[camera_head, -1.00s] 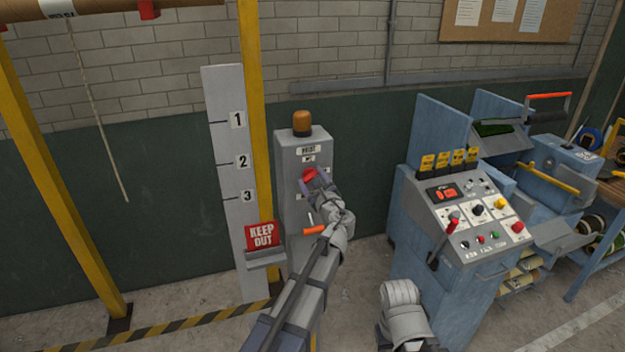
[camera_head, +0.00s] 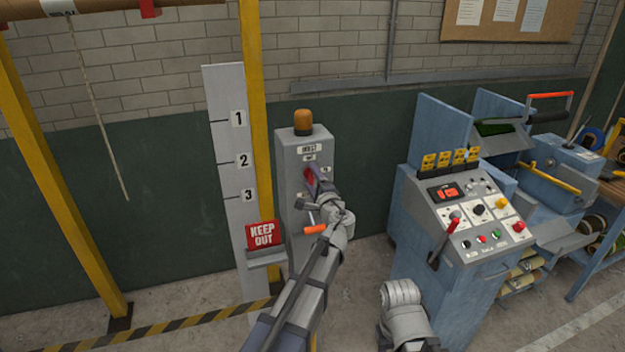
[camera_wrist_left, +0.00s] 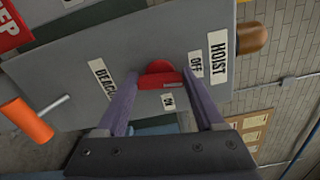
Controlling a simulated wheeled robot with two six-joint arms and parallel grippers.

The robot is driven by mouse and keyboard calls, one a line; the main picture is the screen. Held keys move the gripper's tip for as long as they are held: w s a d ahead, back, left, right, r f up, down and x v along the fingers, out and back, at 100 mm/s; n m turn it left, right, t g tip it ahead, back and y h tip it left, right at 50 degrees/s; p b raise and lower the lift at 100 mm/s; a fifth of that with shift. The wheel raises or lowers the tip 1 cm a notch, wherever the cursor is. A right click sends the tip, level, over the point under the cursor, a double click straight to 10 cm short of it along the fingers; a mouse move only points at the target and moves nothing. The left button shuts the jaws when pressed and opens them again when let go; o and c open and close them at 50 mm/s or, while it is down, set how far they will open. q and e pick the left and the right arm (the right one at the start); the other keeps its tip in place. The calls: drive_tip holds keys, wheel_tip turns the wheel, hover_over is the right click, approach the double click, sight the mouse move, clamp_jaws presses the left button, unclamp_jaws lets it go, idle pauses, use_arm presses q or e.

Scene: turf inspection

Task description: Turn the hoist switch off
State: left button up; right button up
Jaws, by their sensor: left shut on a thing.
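The hoist switch is a red rotary handle (camera_head: 309,175) on the front of a grey box (camera_head: 292,157). The wrist view shows the red handle (camera_wrist_left: 160,80) between the purple-grey fingers of my left gripper (camera_wrist_left: 163,78), which is shut on it. The handle's bar, with a pale mark at one end, points towards the OFF label (camera_wrist_left: 196,64). The ON label (camera_wrist_left: 168,102) is off to its side. In the head view my left gripper (camera_head: 318,180) partly hides the switch. My right gripper is out of view; only part of that arm shows.
An amber lamp (camera_head: 303,119) tops the box. An orange-handled lever (camera_head: 314,229) sits below the switch, close to my left wrist. A red KEEP OUT sign (camera_head: 262,234) stands to the left. A blue control console (camera_head: 440,252) stands to the right.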

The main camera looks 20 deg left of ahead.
use_arm(q)
drive_tip(key=shift+f+n, duration=0.1)
drive_tip(key=shift+n, duration=0.7)
drive_tip(key=o, duration=1.4)
drive_tip(key=shift+v, duration=3.95)
drive_tip(key=s+d+f+n+g+h+b, duration=0.25)
drive_tip(key=s+f+n+g, duration=0.55)
drive_tip(key=s+f, duration=0.75)
drive_tip(key=s+d+f+g+h, duration=0.2)
drive_tip(key=s+d+f, duration=0.1)
drive_tip(key=s, duration=0.1)
drive_tip(key=s+d+f+g+h, duration=0.2)
drive_tip(key=s+d+f, duration=0.1)
drive_tip(key=s+d, duration=0.1)
drive_tip(key=s+d+f+g+h+b, duration=0.1)
drive_tip(key=s+d+f+g+h, duration=0.1)
drive_tip(key=s, duration=0.4)
drive_tip(key=shift+s+d+f+g, duration=0.1)
drive_tip(key=shift+d+f+g, duration=0.55)
drive_tip(key=shift+f, duration=0.25)
